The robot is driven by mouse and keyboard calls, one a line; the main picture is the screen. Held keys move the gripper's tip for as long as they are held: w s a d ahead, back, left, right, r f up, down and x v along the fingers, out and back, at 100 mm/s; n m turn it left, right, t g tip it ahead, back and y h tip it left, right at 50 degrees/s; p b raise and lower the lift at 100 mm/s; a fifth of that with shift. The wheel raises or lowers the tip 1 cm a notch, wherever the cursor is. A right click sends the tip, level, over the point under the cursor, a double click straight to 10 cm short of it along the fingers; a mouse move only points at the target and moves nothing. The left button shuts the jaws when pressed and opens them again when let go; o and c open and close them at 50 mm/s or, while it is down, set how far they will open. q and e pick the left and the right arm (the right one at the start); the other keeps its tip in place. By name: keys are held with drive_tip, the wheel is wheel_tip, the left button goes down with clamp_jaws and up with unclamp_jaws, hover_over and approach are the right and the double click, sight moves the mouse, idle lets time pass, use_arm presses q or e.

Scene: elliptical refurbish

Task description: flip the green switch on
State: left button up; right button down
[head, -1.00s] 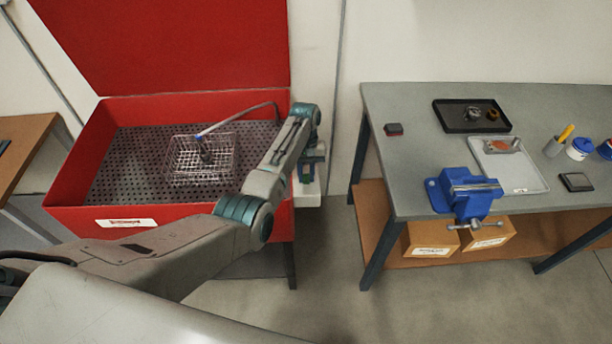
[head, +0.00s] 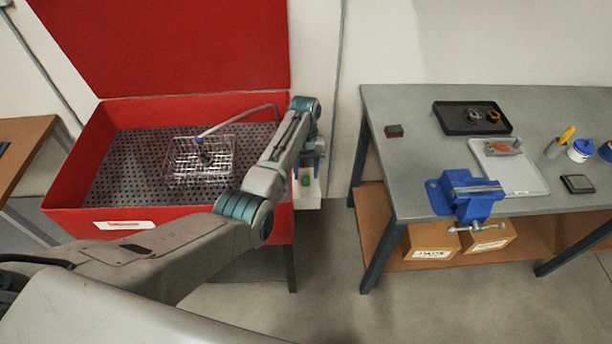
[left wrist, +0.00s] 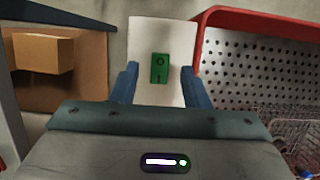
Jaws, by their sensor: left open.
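The green switch (head: 306,180) is a small rocker on a white box (head: 308,195) at the right side of the red washer. In the left wrist view the green switch (left wrist: 159,68) sits near the middle of the white box (left wrist: 175,35), with small marks at both ends. I cannot tell which end is pressed in. My left gripper (head: 310,160) is near the switch in the head view. In the left wrist view its blue fingers (left wrist: 159,72) are apart, one on each side of the switch, with nothing between them held. My right gripper is not in view.
The red washer (head: 62,185) has its lid up, with a wire basket (head: 185,175) on its perforated tray. The workbench (head: 400,100) stands at the right with a blue vise (head: 465,190) and trays. Bare floor lies between them.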

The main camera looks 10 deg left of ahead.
sight(306, 177)
use_arm(q)
drive_tip(key=v, duration=0.9)
drive_tip(key=shift+f+b, duration=0.1)
drive_tip(key=shift+b, duration=0.2)
